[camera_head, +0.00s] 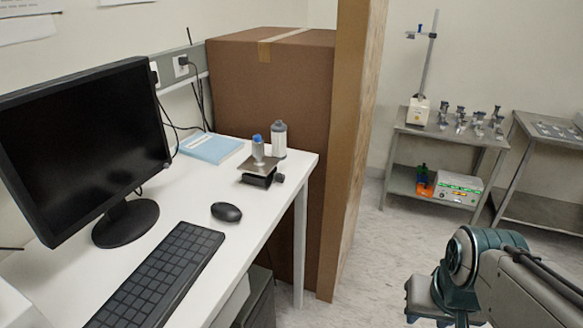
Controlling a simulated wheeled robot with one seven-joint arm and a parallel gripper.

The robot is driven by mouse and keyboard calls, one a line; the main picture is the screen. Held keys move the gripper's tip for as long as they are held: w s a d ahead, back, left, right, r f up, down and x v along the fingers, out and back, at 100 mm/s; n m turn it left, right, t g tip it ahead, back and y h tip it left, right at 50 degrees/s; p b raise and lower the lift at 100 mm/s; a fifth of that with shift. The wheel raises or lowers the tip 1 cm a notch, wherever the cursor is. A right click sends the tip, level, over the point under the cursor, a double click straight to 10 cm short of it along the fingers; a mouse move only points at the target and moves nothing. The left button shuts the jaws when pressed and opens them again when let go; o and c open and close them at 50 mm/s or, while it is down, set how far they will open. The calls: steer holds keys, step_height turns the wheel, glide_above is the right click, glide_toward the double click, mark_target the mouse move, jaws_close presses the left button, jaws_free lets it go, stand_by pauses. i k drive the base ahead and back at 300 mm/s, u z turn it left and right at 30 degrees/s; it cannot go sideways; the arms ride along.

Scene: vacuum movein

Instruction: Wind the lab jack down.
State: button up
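The lab jack (247,166) stands near the far right corner of the white desk (185,238). It has a flat grey metal top plate and a dark base, with a dark round knob (280,178) on its right side. The gap between plate and base looks small. A small clear bottle with a blue cap (257,148) stands upright on the plate. Part of my arm (475,265), a teal joint and grey links, shows at the lower right, well apart from the jack. My gripper's fingers are not visible.
A white bottle (279,140) stands just behind the jack. A blue book (211,147), mouse (226,212), keyboard (160,278) and monitor (85,140) are on the desk. A large cardboard box (262,90) and a tall brown panel (348,130) stand beyond it. Floor (385,245) is clear right of the desk.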

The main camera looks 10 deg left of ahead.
mark_target(279, 177)
steer(key=u, duration=0.9)
steer(key=i, duration=0.4)
steer(key=z, duration=1.1)
